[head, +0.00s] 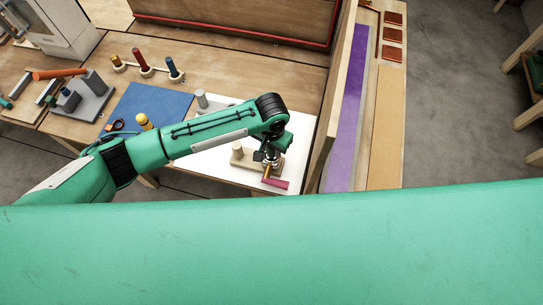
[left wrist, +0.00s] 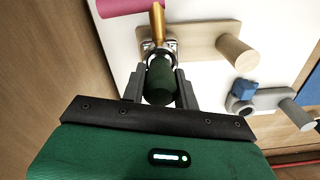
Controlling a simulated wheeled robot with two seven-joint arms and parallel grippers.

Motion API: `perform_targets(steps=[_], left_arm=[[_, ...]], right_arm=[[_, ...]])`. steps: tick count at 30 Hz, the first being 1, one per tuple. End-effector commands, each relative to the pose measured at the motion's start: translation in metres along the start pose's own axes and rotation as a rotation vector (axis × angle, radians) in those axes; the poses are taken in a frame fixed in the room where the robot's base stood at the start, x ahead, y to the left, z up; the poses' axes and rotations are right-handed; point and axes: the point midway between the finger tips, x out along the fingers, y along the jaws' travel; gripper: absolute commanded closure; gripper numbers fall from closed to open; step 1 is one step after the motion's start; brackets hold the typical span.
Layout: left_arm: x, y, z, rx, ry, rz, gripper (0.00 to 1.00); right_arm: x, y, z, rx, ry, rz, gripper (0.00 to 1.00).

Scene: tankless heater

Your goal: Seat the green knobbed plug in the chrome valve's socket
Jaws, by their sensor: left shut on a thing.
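My left gripper (left wrist: 160,88) is shut on the dark green plug (left wrist: 162,76), which sits between its two fingers. The plug's far end meets or overlaps the chrome valve (left wrist: 173,44) in the left wrist view; I cannot tell whether it is inside the socket. The valve, with a brass part (left wrist: 157,22) and a magenta handle (left wrist: 130,5), is on a wooden block (left wrist: 198,38). In the head view the left gripper (head: 268,152) points down over this block (head: 277,166), the magenta handle (head: 275,184) showing in front. The plug is hidden there. My right gripper is not in view.
A pale wooden peg (left wrist: 235,50) stands on the same block. A grey fixture (left wrist: 285,100) is nearby. A wooden panel (head: 328,95) rises right of the white mat (head: 220,168). A blue mat (head: 150,103) and several coloured pegs lie to the left.

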Motion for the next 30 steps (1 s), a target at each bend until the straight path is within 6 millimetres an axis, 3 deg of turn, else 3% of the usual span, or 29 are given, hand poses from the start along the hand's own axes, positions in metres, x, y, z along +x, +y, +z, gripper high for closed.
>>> perform_targets(steps=[30], left_arm=[[0.013,0.000,0.000,0.000,0.000,0.000,1.00]], right_arm=[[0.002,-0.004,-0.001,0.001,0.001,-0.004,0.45]])
